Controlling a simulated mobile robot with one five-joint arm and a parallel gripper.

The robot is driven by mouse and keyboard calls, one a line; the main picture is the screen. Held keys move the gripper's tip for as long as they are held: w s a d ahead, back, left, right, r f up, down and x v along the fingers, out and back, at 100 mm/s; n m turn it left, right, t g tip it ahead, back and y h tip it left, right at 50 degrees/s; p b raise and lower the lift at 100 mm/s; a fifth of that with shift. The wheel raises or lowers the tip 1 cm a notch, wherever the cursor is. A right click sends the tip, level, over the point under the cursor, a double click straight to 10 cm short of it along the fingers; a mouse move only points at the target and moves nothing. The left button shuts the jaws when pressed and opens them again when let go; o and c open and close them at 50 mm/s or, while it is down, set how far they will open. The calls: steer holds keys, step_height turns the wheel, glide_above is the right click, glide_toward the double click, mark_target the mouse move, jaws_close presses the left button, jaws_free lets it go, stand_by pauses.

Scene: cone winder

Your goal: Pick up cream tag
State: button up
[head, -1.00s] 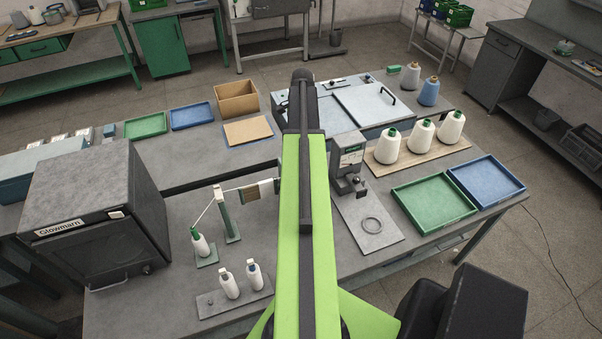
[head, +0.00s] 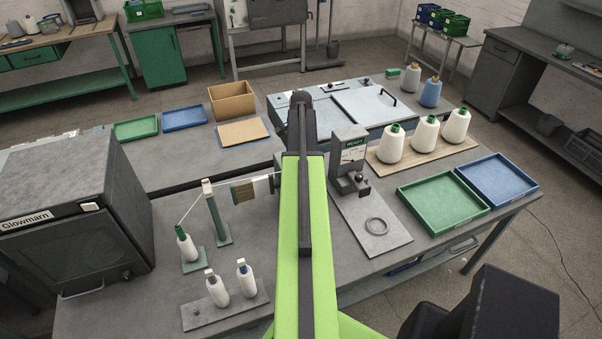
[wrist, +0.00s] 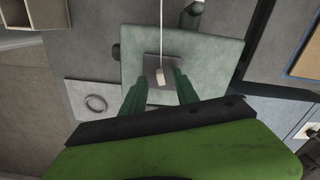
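In the wrist view a small cream piece (wrist: 160,77), which looks like the cream tag, sits at the lower end of a thin white cord (wrist: 161,35). Behind it are a dark square (wrist: 150,64) and a grey-green plate (wrist: 215,65). My gripper (wrist: 159,84) is open, its two green fingers apart on either side of the tag, with no visible contact. How far the tag is from the fingertips in depth is hard to tell. In the head view my green arm hides the gripper and this tag.
In the head view a thread runs from a small bottle (head: 187,248) over a green post (head: 219,222) towards my arm. A machine (head: 349,160) and a ring (head: 376,226) are to the right. Green (head: 480,211) and blue (head: 527,193) trays lie beyond.

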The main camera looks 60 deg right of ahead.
steer(key=shift+f, duration=0.65)
steer(key=shift+r, duration=0.2)
jaws_close()
steer(key=shift+r+p, duration=0.5)
steer(key=shift+p, duration=0.1)
step_height(320, 180, up, 4)
steer(key=p, duration=0.4)
steer(key=shift+r, duration=0.2)
steer(key=s+d+r+p, duration=0.1)
steer(key=s+r+p, duration=0.4)
steer(key=s, duration=0.6)
steer(key=shift+s+d+r+p, duration=0.15)
steer(key=shift+s+r+p, duration=0.15)
steer(key=shift+p, duration=0.2)
